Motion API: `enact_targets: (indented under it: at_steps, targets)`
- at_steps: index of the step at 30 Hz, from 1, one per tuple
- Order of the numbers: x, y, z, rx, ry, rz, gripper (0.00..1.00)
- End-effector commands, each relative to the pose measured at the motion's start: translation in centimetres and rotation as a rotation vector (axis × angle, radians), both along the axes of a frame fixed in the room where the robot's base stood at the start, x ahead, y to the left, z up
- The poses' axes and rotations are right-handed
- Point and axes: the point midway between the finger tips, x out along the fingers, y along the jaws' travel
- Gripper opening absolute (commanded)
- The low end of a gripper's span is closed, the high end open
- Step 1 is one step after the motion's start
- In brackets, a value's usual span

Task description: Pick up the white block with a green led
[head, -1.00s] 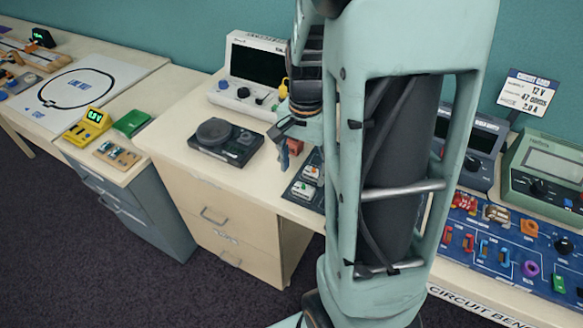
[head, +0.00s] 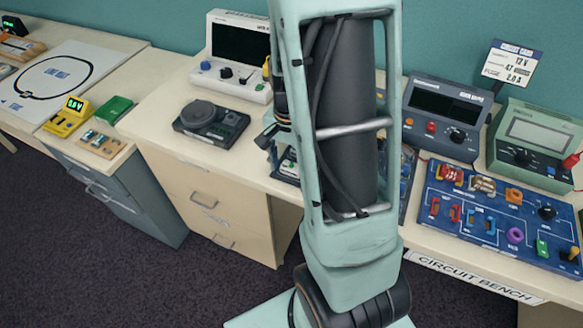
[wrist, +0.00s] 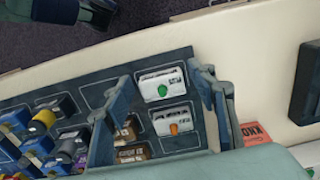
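The white block with a green LED (wrist: 162,85) lies in a slot of a dark tray (wrist: 72,83) in the wrist view. A similar white block with an orange LED (wrist: 172,121) sits just below it in the picture. My gripper (wrist: 163,77) is open and empty, with one finger left and one right of these white blocks. I cannot tell the fingers' height above the tray. In the head view my gripper (head: 268,139) shows only partly beside my arm, which hides most of the tray.
Brown blocks (wrist: 133,153) lie by the left finger, and several blue, yellow and purple parts farther left. A red box (wrist: 257,134) is right of the right finger. In the head view, a black turntable-like device (head: 211,121) and a white instrument (head: 237,55) stand left of my arm.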

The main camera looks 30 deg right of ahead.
Motion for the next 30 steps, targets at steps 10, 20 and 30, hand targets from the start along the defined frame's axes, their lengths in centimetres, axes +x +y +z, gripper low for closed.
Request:
enact_targets:
  at_steps: [10, 20, 30]
  targets:
    - [0.0, 0.0, 0.0, -0.001, -0.001, 0.0, 0.14]
    - [0.0, 0.0, 0.5, -0.001, -0.001, 0.0, 0.14]
    - [0.0, 0.0, 3.9, 0.0, -0.001, 0.0, 0.14]
